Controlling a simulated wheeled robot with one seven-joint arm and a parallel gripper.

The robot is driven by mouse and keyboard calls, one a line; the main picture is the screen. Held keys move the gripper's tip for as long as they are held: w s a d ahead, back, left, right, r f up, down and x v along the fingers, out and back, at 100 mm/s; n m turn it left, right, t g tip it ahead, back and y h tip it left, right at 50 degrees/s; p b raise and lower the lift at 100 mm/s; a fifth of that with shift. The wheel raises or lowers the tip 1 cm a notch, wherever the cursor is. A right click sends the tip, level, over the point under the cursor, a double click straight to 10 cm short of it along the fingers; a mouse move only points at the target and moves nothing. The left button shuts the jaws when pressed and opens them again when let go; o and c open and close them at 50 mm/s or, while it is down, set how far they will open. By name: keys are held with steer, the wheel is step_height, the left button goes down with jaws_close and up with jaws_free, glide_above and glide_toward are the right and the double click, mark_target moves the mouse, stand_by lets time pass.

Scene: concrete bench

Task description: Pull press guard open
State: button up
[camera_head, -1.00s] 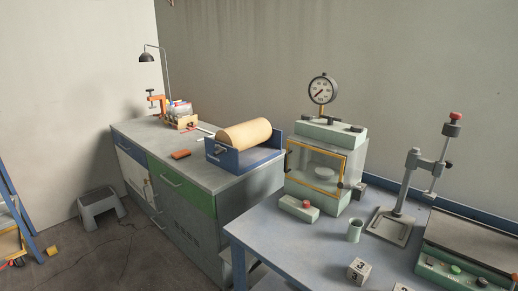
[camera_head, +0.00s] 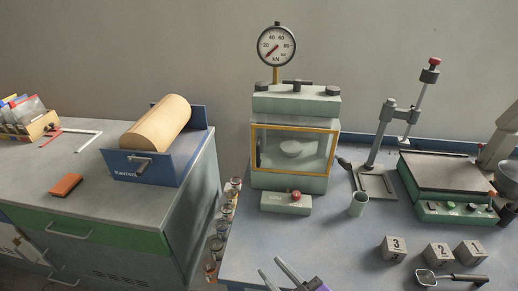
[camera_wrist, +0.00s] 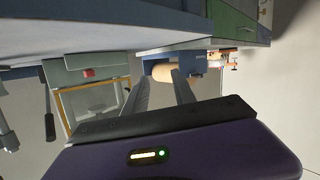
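The press (camera_head: 294,100) is pale green with a round dial on top. Its guard (camera_head: 316,150) is a clear panel in a yellow frame, closed across the front. A dark upright handle (camera_head: 258,152) is at the guard's left side. A pale round piece (camera_head: 291,148) shows behind the panel. My gripper (camera_head: 270,265) is at the bottom edge of the head view, low and in front of the press, apart from it. In the wrist view its fingers (camera_wrist: 157,77) are spread with nothing between them, and the guard (camera_wrist: 95,103) appears upside down at the left.
A control box with a red button (camera_head: 286,203) sits before the press. A green cup (camera_head: 358,204), numbered blocks (camera_head: 394,248) and a scoop (camera_head: 450,279) are to the right. A blue roll holder (camera_head: 150,165) stands on the left cabinet, across a gap holding several jars.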

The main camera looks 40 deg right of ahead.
steer(key=w+d+r+m+h, duration=0.2)
steer(key=w+d+r, duration=0.1)
steer(key=w, duration=0.3)
steer(key=w+d+r+m+h, duration=0.1)
steer(key=w+d+r+h, duration=0.15)
steer(key=w, duration=0.35)
steer(key=m+g+h+p, duration=0.1)
steer(key=m+h, duration=0.3)
steer(key=m, duration=0.1)
glide_toward(258, 150)
steer(key=x, duration=0.3)
steer(key=shift+n, duration=0.3)
steer(key=p+x, duration=0.2)
steer(key=x, duration=0.5)
steer(key=shift+w+d, duration=0.25)
steer(key=shift+c, duration=0.2)
jaws_close()
steer(key=shift+a, duration=0.1)
